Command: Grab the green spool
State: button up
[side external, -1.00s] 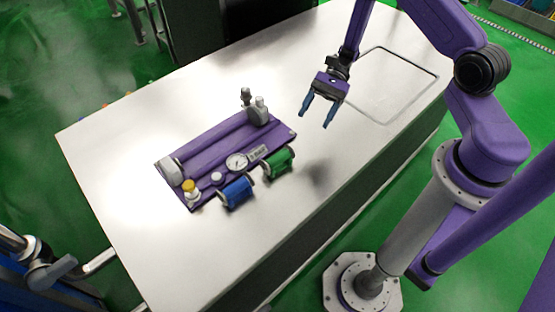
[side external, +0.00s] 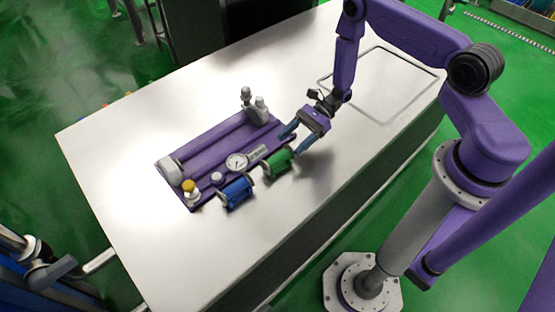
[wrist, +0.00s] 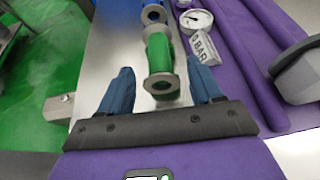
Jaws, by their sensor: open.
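The green spool (side external: 278,162) lies on the metal table (side external: 150,250) at the near edge of a purple mat (side external: 207,150). In the wrist view my gripper (wrist: 160,85) has one finger to each side of the spool's near end. Nothing is held. I cannot tell whether the fingers touch the spool.
A blue spool (side external: 237,190) lies left of the green one. A gauge (side external: 237,162), a yellow-capped bottle (side external: 190,188) and a grey fitting (side external: 258,110) are on the mat. The table is clear to the right and in front.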

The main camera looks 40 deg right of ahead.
aim_at(281, 153)
jog(key=shift+x, duration=3.6)
jog(key=shift+s, duration=0.1)
jog(key=c, duration=1.1)
jog(key=shift+r, duration=0.15)
